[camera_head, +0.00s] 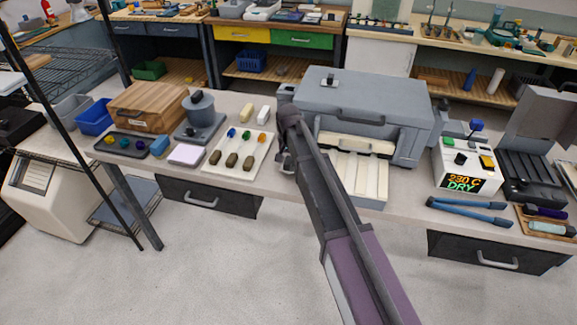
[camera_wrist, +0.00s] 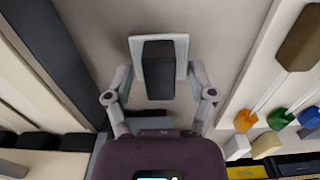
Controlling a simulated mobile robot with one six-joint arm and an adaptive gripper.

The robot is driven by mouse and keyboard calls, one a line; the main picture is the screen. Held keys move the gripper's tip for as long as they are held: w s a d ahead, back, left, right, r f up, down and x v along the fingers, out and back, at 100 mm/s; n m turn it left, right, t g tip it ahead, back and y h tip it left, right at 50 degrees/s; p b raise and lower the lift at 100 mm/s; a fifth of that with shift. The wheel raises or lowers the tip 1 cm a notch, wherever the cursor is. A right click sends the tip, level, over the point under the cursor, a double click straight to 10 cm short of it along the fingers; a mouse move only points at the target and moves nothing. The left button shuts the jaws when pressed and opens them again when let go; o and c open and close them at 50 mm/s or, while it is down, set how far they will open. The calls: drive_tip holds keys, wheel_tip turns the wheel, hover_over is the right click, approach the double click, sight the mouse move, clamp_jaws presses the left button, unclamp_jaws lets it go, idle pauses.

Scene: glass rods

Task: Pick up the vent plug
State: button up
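A small dark and pale piece (camera_head: 330,78) stands on top of the grey kiln (camera_head: 385,92); it may be the vent plug, but it is too small to be sure. My gripper (camera_wrist: 160,62) points down over the grey worktop, between the kiln and the rod tray. In the wrist view its two fingers come in from both sides to a dark block with a pale border in the middle. In the head view my arm hides most of the fingers.
The pale tray (camera_head: 221,162) with several coloured-tip rods lies left of my gripper. A grey pot (camera_head: 199,103) on a base and a wooden box (camera_head: 147,105) stand further left. A controller (camera_head: 467,163) and blue-handled tool (camera_head: 467,205) are right of the kiln.

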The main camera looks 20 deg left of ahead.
sight(288, 160)
clamp_jaws()
drive_tip(key=shift+r, duration=0.15)
wheel_tip(288, 160, up, 4)
drive_tip(key=p, duration=0.4)
drive_tip(key=s+d, duration=0.4)
drive_tip(key=s, duration=0.3)
drive_tip(key=s+d+p, duration=0.1)
drive_tip(key=s+d, duration=0.2)
drive_tip(key=s, duration=0.4)
drive_tip(key=shift+d+r, duration=0.35)
